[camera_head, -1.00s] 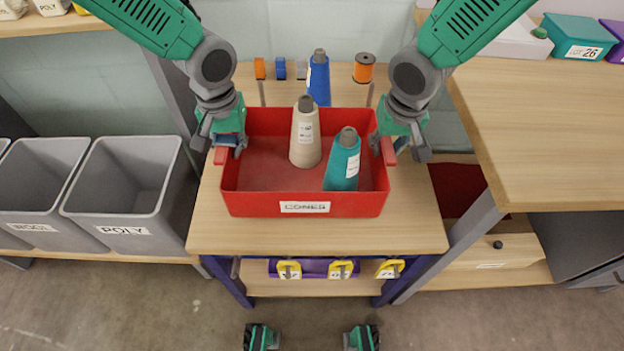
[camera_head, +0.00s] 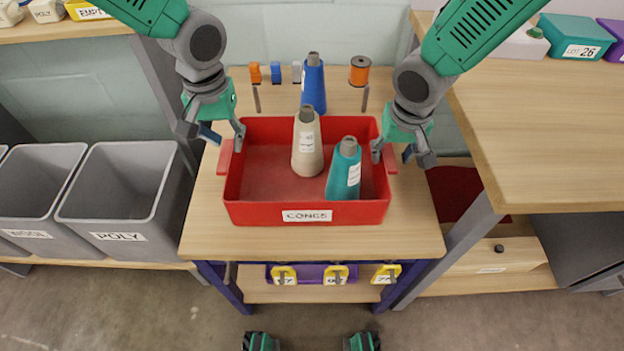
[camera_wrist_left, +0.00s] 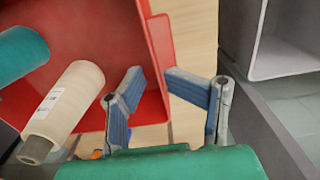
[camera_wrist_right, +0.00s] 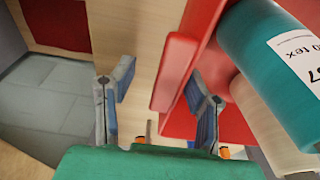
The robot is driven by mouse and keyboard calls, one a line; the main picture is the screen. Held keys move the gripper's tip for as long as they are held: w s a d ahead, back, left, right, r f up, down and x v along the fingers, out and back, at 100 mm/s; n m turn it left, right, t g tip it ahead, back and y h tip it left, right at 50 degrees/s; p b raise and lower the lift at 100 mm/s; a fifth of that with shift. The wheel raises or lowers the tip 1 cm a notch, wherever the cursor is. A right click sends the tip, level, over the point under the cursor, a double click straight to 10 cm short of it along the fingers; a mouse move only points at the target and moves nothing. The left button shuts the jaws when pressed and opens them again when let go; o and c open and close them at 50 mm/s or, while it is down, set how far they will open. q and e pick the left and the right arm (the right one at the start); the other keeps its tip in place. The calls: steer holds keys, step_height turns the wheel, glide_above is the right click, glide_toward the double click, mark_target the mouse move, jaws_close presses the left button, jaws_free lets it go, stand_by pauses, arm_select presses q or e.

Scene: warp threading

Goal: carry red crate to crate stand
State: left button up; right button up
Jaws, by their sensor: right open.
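The red crate (camera_head: 255,213), labelled CONES, rests level on a light wood table (camera_head: 300,242); I cannot tell whether this is the crate stand. It holds a cream cone (camera_head: 307,150) and a teal cone (camera_head: 343,176). My left gripper (camera_head: 222,140) is open and empty just above the crate's left handle (camera_head: 225,158). In the left wrist view the red handle (camera_wrist_left: 159,48) shows beyond its parted fingers. My right gripper (camera_head: 393,153) is open at the right handle. In the right wrist view that handle (camera_wrist_right: 175,72) lies between the spread fingers.
A blue cone (camera_head: 314,88) and an orange spool (camera_head: 359,71) stand behind the crate. Grey bins (camera_head: 120,200) stand at the left. A higher wooden table (camera_head: 550,130) is close on the right. The table's front strip is clear.

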arm_select(q)
steer(key=r, duration=0.6)
steer(key=shift+a+r, duration=0.2)
arm_select(e)
steer(key=shift+a, duration=0.1)
steer(key=shift+a+r, duration=0.1)
steer(key=shift+a, duration=0.05)
steer(key=shift+a+r, duration=0.1)
steer(key=shift+r, duration=0.1)
arm_select(q)
steer(key=shift+a+r, duration=0.15)
steer(key=shift+r, duration=0.3)
arm_select(e)
step_height(320, 180, up, 11)
steer(key=s, duration=0.1)
steer(key=shift+s+r, duration=0.15)
steer(key=shift+s, duration=0.2)
arm_select(q)
steer(key=shift+d, duration=0.2)
arm_select(e)
steer(key=shift+d, duration=0.25)
